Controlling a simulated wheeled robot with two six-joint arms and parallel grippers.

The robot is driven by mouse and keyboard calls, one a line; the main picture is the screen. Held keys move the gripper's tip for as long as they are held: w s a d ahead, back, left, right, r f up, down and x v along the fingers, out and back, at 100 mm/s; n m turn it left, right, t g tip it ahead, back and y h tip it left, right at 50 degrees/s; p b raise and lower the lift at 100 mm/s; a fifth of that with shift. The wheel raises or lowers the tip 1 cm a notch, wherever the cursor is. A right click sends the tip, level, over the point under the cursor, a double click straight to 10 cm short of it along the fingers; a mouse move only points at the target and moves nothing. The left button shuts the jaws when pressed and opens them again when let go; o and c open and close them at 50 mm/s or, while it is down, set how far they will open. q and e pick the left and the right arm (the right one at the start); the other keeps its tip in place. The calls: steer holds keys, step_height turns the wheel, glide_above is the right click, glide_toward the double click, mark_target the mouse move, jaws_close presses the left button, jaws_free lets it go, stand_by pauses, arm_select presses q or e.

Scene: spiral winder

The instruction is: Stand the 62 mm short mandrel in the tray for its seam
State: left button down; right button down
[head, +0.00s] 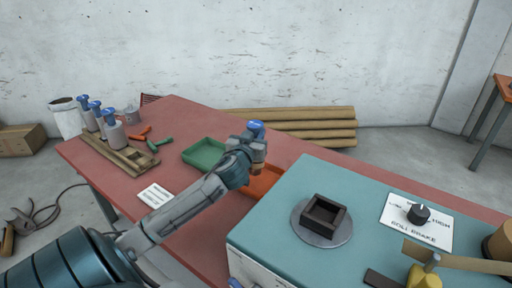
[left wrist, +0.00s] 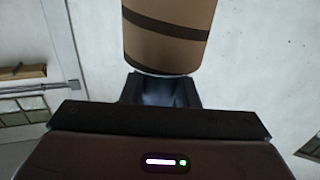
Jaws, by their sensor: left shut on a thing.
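My left gripper (head: 256,147) is shut on a mandrel whose blue cap (head: 256,129) sticks up above the jaws. A brown wound sleeve with a dark spiral band (left wrist: 168,35) shows in the left wrist view, just beyond the jaws (left wrist: 160,90). The held mandrel is upright over the near-left part of an orange tray (head: 262,184). I cannot tell whether its bottom touches the tray. A green tray (head: 203,153) lies empty to the left of the gripper. My forearm hides part of the table and trays. My right gripper is out of view.
Several blue-capped mandrels (head: 97,113) stand by a wooden rack (head: 120,156) at the far left. A white card (head: 155,195) lies on the red table (head: 185,118).

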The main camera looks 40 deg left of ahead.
arm_select(q)
steer(key=shift+f, duration=1.9)
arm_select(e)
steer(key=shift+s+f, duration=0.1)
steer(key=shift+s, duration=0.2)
arm_select(q)
steer(key=c, duration=1.1)
jaws_free()
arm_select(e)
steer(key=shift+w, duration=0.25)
arm_select(q)
steer(key=shift+s+d+f, duration=0.15)
steer(key=shift+s+d, duration=0.05)
steer(key=shift+s, duration=0.2)
steer(key=b+v, duration=0.1)
steer(key=v, duration=1)
steer(key=shift+s+b, duration=0.1)
steer(key=shift+b, duration=0.3)
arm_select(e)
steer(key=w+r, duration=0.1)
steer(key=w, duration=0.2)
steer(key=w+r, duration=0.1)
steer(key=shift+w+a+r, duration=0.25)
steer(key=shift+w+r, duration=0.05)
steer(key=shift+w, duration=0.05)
